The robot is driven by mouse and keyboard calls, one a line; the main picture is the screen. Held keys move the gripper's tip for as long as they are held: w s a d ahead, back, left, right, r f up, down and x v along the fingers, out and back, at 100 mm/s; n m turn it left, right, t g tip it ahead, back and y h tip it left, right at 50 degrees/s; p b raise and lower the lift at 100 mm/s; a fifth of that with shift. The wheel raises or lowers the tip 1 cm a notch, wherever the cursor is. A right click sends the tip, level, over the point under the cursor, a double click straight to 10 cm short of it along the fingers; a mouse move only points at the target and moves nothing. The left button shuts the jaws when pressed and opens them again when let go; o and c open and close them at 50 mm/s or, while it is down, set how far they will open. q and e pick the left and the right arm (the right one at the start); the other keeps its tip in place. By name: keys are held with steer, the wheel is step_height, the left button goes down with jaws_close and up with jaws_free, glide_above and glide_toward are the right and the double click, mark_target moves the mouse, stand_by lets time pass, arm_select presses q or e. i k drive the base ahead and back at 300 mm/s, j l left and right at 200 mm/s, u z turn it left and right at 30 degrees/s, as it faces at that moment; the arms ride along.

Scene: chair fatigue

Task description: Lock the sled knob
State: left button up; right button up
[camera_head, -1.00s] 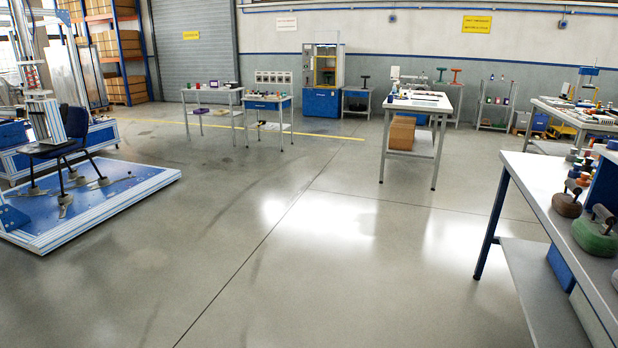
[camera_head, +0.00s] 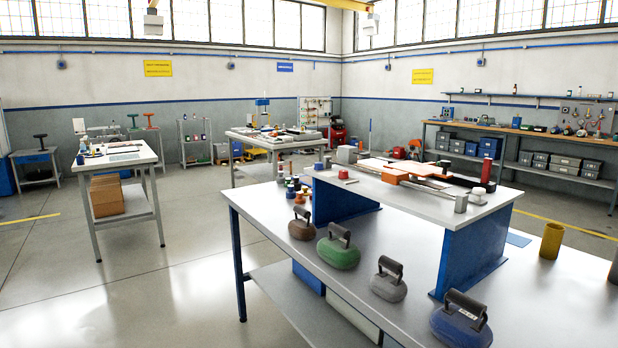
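Neither of my grippers is in view. I cannot pick out a sled knob with certainty. On a raised grey shelf (camera_head: 412,195) over the near bench stands a low flat assembly with an orange block (camera_head: 390,177) and long pale and orange strips. It may be a sled, but it is too small to tell. A red cylinder (camera_head: 486,170) stands at its right end, and a small red-topped piece (camera_head: 343,174) sits at its left.
The near bench (camera_head: 400,262) carries several handled weights, including a green one (camera_head: 338,250) and a blue one (camera_head: 461,322), and a yellow cylinder (camera_head: 551,240). A white table (camera_head: 122,160) stands at the left. The floor (camera_head: 150,290) between is clear.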

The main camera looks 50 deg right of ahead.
mark_target(342, 174)
steer(key=i+z, duration=0.35)
steer(key=i, duration=1.35)
steer(key=i+j+z, duration=0.15)
steer(key=i, duration=0.4)
steer(key=i+z, duration=0.1)
steer(key=z, duration=2.4)
